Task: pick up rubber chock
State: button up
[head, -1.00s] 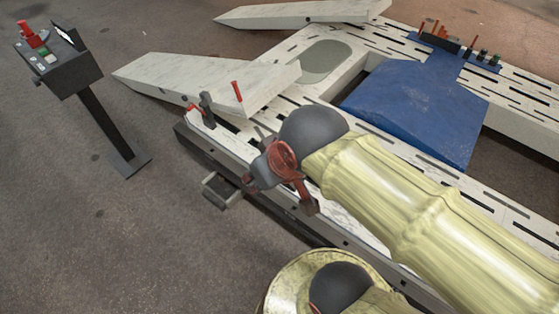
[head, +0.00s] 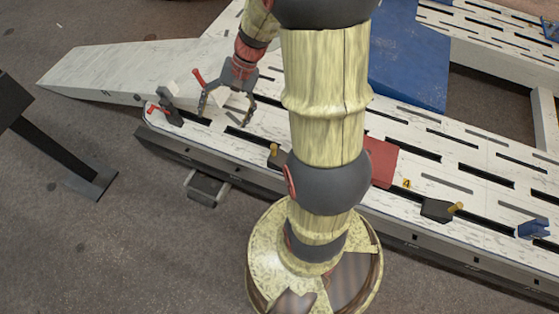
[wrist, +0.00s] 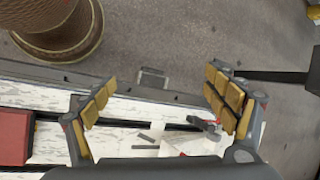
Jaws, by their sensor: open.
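I cannot make out for certain which thing is the rubber chock. A flat red block (head: 381,162) lies on the white slotted bench (head: 400,112), partly behind my arm; a red block also shows at the left edge of the wrist view (wrist: 14,136). A dark, low block with a yellow knob (head: 437,210) sits farther right on the bench. My gripper (head: 225,116) is open and empty above the bench's left end, near the white ramp. The red block is well outside the fingers.
A dark clamp with a red handle (head: 169,107) stands beside the gripper at the ramp (head: 110,68). A dark piece with a yellow knob (head: 275,154) is left of my arm. A blue piece (head: 534,228) sits at far right. A console post (head: 62,150) stands on the open floor.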

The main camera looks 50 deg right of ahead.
jog(key=s+d+f+m+t+y, duration=0.1)
jog(key=d+f+m+t, duration=0.3)
jog(key=d+f, duration=0.55)
jog(key=d+f+m+t+y, duration=0.15)
jog(key=d+f+m, duration=0.5)
jog(key=f, duration=0.65)
jog(key=s+d+f+m+t+h, duration=0.1)
jog(key=s+d+f+m, duration=0.1)
jog(key=f, duration=0.5)
jog(key=s+d+f+m+t+h, duration=0.1)
jog(key=s+d+f+m+t, duration=0.1)
jog(key=s+f+m, duration=0.3)
jog(key=s+d+f+m+t+h, duration=0.2)
jog(key=s+f+m, duration=0.2)
jog(key=f, duration=0.7)
jog(key=shift+d+b, duration=0.1)
jog(key=shift+b, duration=0.2)
jog(key=shift+f+t, duration=0.25)
jog(key=shift+f, duration=0.15)
jog(key=shift+w+f, duration=0.2)
jog(key=shift+w, duration=0.05)
jog(key=b+x, duration=0.1)
jog(key=x, duration=0.1)
jog(key=b+x, duration=0.1)
jog(key=x, duration=0.1)
jog(key=b+x, duration=0.1)
jog(key=x, duration=0.2)
jog(key=shift+a+r, duration=0.25)
jog(key=shift+w, duration=0.1)
jog(key=shift+c, duration=0.9)
